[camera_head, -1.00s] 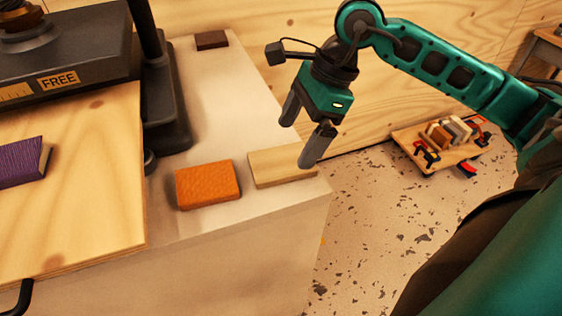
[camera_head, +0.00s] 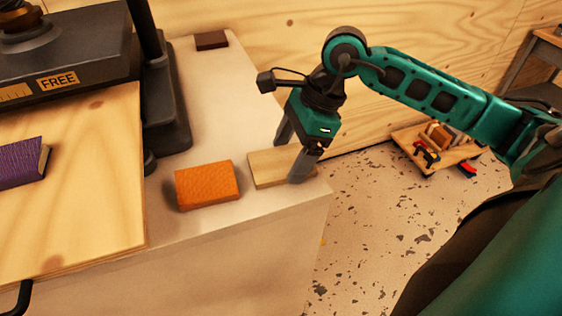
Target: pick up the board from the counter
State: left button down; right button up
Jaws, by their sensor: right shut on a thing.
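The board (camera_head: 268,171) is a pale, flat wooden piece lying on the white counter (camera_head: 230,115) near its front right corner. My right gripper (camera_head: 290,160) is down at the board, with one finger at its far side and the other at its near side. The gripper is shut on the board, which still appears to lie flat on the counter. The right part of the board is partly hidden behind the near finger. My left gripper is not in view.
An orange block (camera_head: 207,186) sits just left of the board. A dark brown block (camera_head: 211,40) lies at the counter's back. A black press with a "FREE" label (camera_head: 58,81) and a purple block (camera_head: 22,163) are at left. A wooden tray of items (camera_head: 435,148) is on the floor.

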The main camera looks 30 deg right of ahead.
jog(key=shift+c, duration=0.6)
jog(key=shift+r, duration=0.1)
